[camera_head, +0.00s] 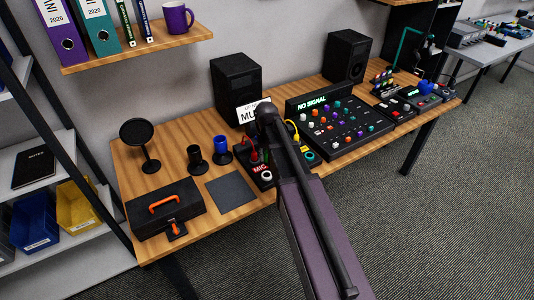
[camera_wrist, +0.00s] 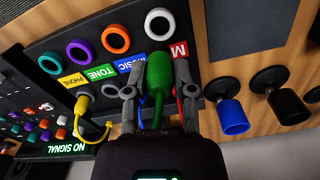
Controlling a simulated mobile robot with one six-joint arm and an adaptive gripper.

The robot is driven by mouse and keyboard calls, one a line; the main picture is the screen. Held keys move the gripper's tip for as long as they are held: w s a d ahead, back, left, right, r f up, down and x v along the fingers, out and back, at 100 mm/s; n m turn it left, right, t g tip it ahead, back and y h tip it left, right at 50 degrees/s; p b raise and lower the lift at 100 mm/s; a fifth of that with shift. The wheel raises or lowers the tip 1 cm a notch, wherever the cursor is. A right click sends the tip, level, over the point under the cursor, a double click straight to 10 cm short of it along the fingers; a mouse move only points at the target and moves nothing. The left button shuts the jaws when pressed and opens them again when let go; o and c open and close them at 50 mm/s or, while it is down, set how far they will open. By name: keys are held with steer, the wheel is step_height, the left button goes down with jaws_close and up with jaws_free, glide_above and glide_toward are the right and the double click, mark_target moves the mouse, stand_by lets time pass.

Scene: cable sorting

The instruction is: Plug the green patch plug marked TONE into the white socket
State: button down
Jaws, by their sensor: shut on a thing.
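The green patch plug (camera_wrist: 158,75) is between the fingers of my gripper (camera_wrist: 155,90) in the wrist view. My gripper is shut on it. Its green cable hangs back toward my palm, and no marking on it can be read. The white socket (camera_wrist: 160,12) is a white ring on the dark patch box, just above the plug in the wrist view. The plug is outside the socket, with a visible gap in the picture. The white socket also shows in the head view (camera_head: 266,176).
Purple (camera_wrist: 116,38), orange (camera_wrist: 79,52) and teal (camera_wrist: 50,65) sockets line the box beside the white one. A yellow plug (camera_wrist: 83,103) stands by the PHONE label. A red cable is partly hidden by a finger. Blue (camera_wrist: 232,118) and black (camera_wrist: 289,105) holders stand to the right.

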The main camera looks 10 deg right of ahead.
mark_target(267, 164)
steer(key=shift+f, duration=0.2)
steer(key=shift+f+b, duration=2.25)
steer(key=shift+b, duration=0.2)
steer(key=shift+f+b, duration=1.2)
stand_by(1.8)
stand_by(0.3)
steer(key=shift+c, duration=1.9)
jaws_free()
steer(key=o, duration=0.4)
steer(key=shift+r, duration=0.1)
